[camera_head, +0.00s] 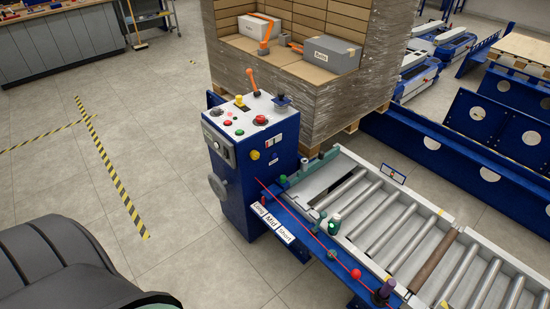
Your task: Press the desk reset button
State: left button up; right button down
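The control desk (262,205) is a blue cabinet with a pale sloped top, near the middle of the head view. A larger yellow button (255,155) sits on the front face. No label that I can read shows which one is the reset button. Neither of my grippers is in view.
A roller conveyor (400,222) adjoins the desk at the right, with a sign reading Long, Mid, Short (272,223) beside it. A wrapped pallet stack of cartons (285,88) stands behind. Open floor (165,185) with striped tape lies left of the desk.

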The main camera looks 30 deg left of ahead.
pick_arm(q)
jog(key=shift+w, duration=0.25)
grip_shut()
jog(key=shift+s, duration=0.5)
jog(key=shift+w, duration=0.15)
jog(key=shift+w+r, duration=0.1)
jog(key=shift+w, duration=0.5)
